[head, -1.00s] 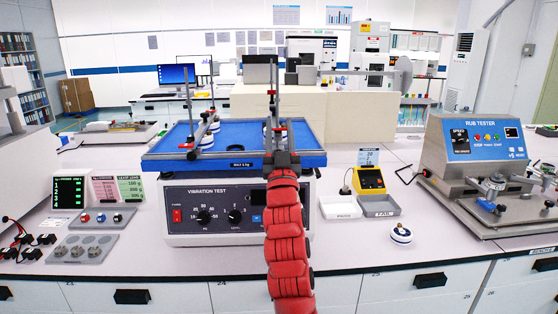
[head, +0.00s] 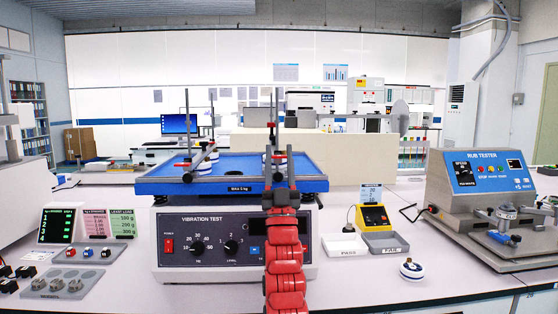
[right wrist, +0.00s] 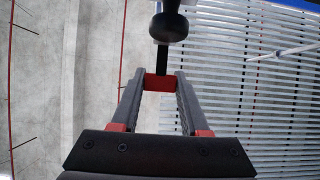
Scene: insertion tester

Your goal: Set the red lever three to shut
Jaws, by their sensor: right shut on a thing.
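My right gripper (head: 279,170) reaches up to the front edge of the blue vibration table (head: 225,172), right of its middle. In the right wrist view my right gripper (right wrist: 158,88) is shut on a small red block, which looks like the end of the red lever (right wrist: 158,82). A dark stem runs up from this block to a rounded black part (right wrist: 168,27). In the head view my gripper and arm cover most of the lever, so its angle and number cannot be read. My left gripper is not in view.
Upright posts (head: 187,125) and clamps with white-and-blue pieces stand on the blue table. The control box (head: 200,255) is below it.

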